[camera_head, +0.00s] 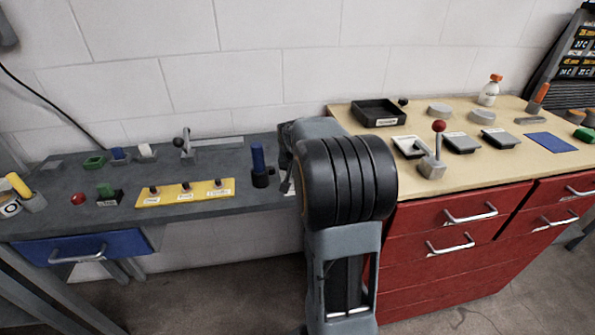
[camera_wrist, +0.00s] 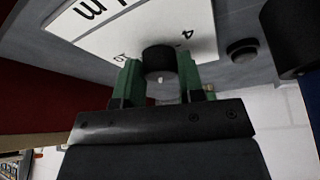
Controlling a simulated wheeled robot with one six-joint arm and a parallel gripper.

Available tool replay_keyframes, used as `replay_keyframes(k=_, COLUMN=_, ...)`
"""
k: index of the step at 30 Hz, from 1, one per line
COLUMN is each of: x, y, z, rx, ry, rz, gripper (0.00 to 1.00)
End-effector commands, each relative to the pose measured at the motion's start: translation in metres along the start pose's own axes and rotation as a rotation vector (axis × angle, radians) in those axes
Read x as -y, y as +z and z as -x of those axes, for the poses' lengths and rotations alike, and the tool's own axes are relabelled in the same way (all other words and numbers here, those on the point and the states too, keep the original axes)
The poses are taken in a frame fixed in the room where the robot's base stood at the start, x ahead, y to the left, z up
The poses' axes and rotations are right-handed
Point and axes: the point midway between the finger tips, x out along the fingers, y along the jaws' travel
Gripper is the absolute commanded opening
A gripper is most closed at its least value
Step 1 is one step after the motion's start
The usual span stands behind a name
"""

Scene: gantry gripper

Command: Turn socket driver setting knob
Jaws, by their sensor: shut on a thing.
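The setting knob (camera_wrist: 158,58) is a short black cylinder on a white plate (camera_wrist: 130,32) with printed black marks, seen in the wrist view. My gripper (camera_wrist: 159,75) has two green fingers, one on each side of the knob, and is shut on it. The plate is fixed to a grey surface and looks tilted in this view.
In the wrist view a round dark button (camera_wrist: 242,50) and a larger black cylinder (camera_wrist: 290,38) lie to the right of the plate. In the head view a grey bench (camera_head: 225,205) is at left and a red drawer cabinet (camera_head: 455,240) at right.

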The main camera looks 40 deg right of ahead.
Motion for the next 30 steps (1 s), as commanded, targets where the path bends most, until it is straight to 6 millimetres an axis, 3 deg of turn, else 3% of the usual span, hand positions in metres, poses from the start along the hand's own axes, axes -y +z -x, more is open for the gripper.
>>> replay_keyframes(k=17, x=0.0006, y=-0.0005, z=0.0006, rx=-0.001, ry=0.01, rz=-0.027, gripper=0.12)
replay_keyframes(k=18, x=0.0006, y=-0.0005, z=0.0006, rx=-0.001, ry=0.01, rz=-0.027, gripper=0.38)
replay_keyframes(k=25, x=0.0001, y=-0.0003, z=0.0003, rx=0.0, ry=0.01, rz=-0.027, gripper=0.6)
replay_keyframes(k=30, x=-0.0001, y=-0.0002, z=0.0001, rx=0.0, ry=0.011, rz=-0.027, gripper=0.61)
